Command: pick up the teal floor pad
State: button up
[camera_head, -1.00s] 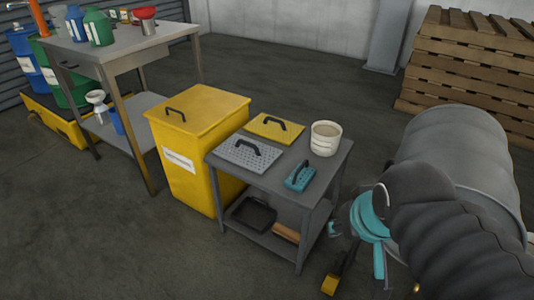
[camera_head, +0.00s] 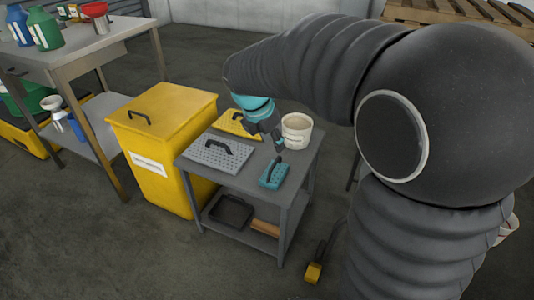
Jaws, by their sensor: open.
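The teal floor pad (camera_head: 272,175) is a small block with a dark handle on top. It lies near the front right of the grey side table (camera_head: 262,205). My gripper (camera_head: 279,147) is open and hangs above the table, just over the teal pad's far end. It looks empty. Its fingertips are small and dark here, and I cannot tell how high they are above the pad's handle.
A cream bucket (camera_head: 297,130) stands close to my gripper's right. A yellow bin (camera_head: 165,150) stands left of the table. A dark tray (camera_head: 231,211) is on the lower shelf.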

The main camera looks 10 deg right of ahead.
jog(key=w+a+f+n, duration=0.2)
jog(key=w+n, duration=0.2)
jog(key=n, duration=0.1)
send_near(275, 162)
jog(key=shift+h, duration=0.4)
jog(key=x, duration=0.5)
jog(key=shift+w+f+b, duration=0.15)
jog(key=shift+w+b, duration=0.1)
jog(key=shift+b, duration=0.1)
jog(key=x, duration=0.4)
jog(key=shift+s+a+f+b, duration=0.25)
jog(key=shift+s+f+b, duration=0.05)
jog(key=shift+b, duration=0.05)
jog(key=shift+w+d+f, duration=0.15)
jog(key=shift+f, duration=0.3)
jog(key=shift+c, duration=0.2)
grip_shut()
